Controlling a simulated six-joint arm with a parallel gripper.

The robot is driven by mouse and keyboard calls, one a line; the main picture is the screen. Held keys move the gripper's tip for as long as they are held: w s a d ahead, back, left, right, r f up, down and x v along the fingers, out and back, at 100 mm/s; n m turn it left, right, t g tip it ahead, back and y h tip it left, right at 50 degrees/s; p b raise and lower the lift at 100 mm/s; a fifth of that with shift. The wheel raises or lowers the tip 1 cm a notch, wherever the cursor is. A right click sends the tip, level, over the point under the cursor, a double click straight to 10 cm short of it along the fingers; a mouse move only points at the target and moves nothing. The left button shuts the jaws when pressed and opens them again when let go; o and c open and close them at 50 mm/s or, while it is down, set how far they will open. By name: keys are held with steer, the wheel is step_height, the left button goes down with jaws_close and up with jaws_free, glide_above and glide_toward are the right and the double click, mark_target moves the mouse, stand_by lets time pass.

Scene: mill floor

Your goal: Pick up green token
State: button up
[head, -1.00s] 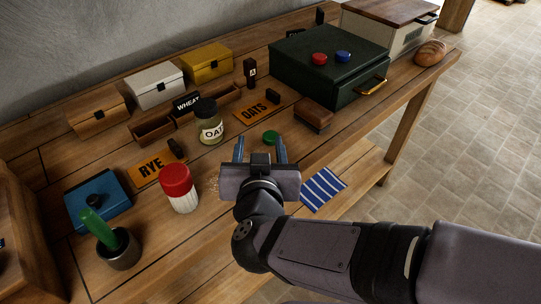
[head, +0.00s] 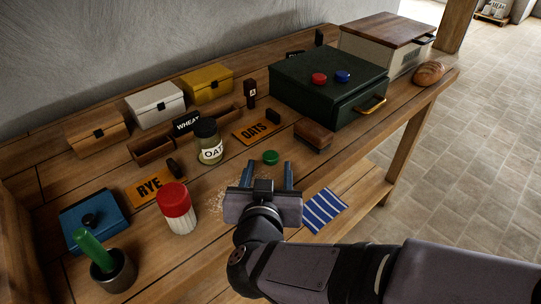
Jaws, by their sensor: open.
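The green token (head: 271,157) is a small round disc lying on the wooden bench, to the right of the oats jar (head: 209,142). My gripper (head: 268,168) is open and empty, its two blue-grey fingers pointing away from me toward the token. In the picture the token sits between and just beyond the fingertips, and nothing hides it. I cannot tell how high the fingers are above the bench.
A brown block-like brush (head: 313,136) lies right of the token, before a dark green box (head: 328,90) bearing red (head: 319,78) and blue (head: 343,76) tokens. A red-lidded shaker (head: 177,209) stands left. A striped cloth (head: 325,210) lies on the lower shelf.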

mark_target(270, 155)
steer(key=p+x, duration=0.2)
steer(key=shift+w+r+p, duration=0.15)
steer(key=shift+r+p, duration=0.05)
steer(key=shift+p, duration=0.2)
steer(key=w+p, duration=0.1)
steer(key=p, duration=0.3)
steer(key=shift+w, duration=0.25)
steer(key=shift+w+f+p, duration=0.4)
steer(key=shift+f+p, duration=0.15)
steer(key=shift+p, duration=0.6)
steer(key=c, duration=1.1)
